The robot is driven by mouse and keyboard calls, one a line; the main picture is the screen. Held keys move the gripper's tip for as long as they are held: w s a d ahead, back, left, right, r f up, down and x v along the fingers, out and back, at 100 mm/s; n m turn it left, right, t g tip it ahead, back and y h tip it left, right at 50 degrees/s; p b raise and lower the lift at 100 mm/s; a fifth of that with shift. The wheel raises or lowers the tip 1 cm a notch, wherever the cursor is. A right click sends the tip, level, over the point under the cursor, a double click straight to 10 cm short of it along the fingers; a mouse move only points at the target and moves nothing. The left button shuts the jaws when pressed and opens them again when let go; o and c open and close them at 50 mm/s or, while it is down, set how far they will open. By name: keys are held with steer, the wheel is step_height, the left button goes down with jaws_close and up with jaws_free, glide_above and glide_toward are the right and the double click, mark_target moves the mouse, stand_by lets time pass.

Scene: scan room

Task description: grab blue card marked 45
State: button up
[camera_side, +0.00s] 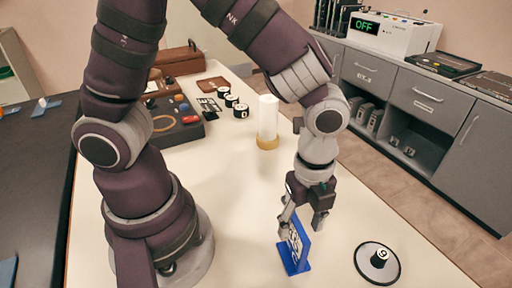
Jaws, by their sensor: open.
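A blue card (295,249) stands upright on a blue base on the cream table, with white markings on its face that are too small to read for sure. My gripper (304,220) points down at the card's top edge, its jaws open. One finger is at the left of the card's top and the other is at its right. The fingers hide part of the card's upper edge. I cannot tell whether they touch it.
A round disc with a black knob marked 9 (377,262) lies right of the card. A white cylinder on a tan base (268,122) stands farther back. A dark tray (178,124) and small black-and-white pieces (232,101) are behind. Grey cabinets (420,104) line the right.

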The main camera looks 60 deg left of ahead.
mark_target(296, 243)
steer(key=f, duration=0.5)
steer(key=shift+a+f, duration=0.2)
steer(key=shift+f, duration=0.2)
jaws_close()
